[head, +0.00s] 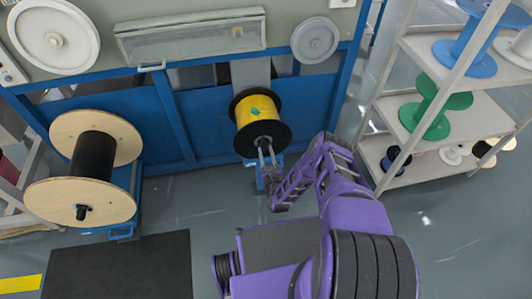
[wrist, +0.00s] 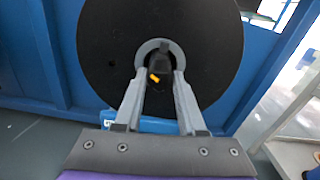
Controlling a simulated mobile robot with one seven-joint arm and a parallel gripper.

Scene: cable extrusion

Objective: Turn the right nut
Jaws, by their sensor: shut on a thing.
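The right spool, wound with yellow cable (head: 257,110), has black flanges and is mounted at the blue machine frame. Its round black flange (wrist: 105,50) fills the middle of the wrist view. The right nut (wrist: 154,45) is a grey ring at the flange's centre, around a dark shaft end with a small orange-yellow mark (wrist: 154,78). My gripper (head: 264,147) reaches up to the front flange of this spool. In the wrist view my gripper (wrist: 159,78) is shut on the nut, one grey finger on each side. The finger contact is partly hard to make out.
A wooden spool with a black core (head: 93,158) stands at the left. Shelves (head: 455,115) with green and blue spools stand at the right. A dark mat (head: 118,268) lies on the floor at lower left. Grey floor is clear between the mat and my arm.

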